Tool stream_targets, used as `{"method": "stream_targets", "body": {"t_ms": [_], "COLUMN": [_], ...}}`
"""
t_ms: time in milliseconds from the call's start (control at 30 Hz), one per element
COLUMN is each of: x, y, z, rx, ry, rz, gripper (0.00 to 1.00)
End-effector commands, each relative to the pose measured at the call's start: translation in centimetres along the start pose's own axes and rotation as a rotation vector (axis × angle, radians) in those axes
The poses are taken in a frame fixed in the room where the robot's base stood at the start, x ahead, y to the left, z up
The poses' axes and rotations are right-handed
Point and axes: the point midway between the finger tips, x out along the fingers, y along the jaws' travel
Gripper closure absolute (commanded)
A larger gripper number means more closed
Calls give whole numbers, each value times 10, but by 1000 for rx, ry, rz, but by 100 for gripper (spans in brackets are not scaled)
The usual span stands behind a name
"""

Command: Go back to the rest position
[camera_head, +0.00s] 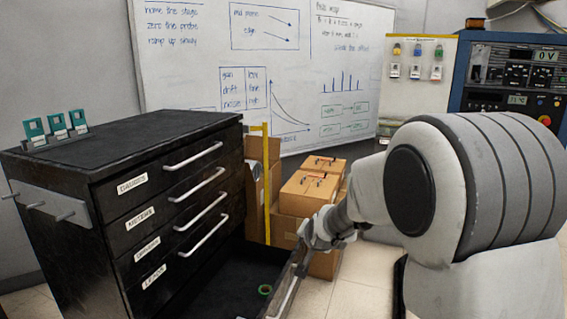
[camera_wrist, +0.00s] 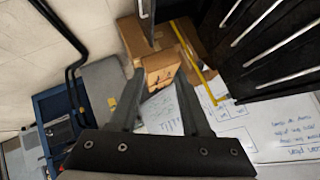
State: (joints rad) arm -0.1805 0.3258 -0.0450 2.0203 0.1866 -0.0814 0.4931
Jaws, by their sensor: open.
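My gripper (camera_head: 318,236) is in the head view at the end of my arm, which comes in from the right. It is near the front of the pulled-out bottom drawer (camera_head: 225,290) of the black cabinet; I cannot tell whether it touches the drawer. In the wrist view my gripper (camera_wrist: 160,82) shows two dark fingers spread apart with nothing held between them. Cardboard boxes (camera_wrist: 160,70) show beyond the fingertips.
The black cabinet (camera_head: 110,215) has labelled drawers with bar handles. A green ring (camera_head: 265,290) lies in the open drawer. Stacked cardboard boxes (camera_head: 312,187) and a yellow upright strip (camera_head: 266,190) stand beside the cabinet. A blue instrument rack (camera_head: 475,75) is at the back right.

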Motion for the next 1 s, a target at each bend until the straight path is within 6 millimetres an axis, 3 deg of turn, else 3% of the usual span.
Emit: {"method": "stream_targets", "body": {"t_ms": [33,267,600,800,1000], "x": [-22,-109,-229,-286,-327], "y": [0,16,61,93,122], "z": [-4,-1,34,67,99], "rx": [-22,-151,-347,-455,-538], "ry": [-11,-91,-207,-272,-328], "rz": [2,36,98,140,178], "gripper": [53,53,53,53,53]}}
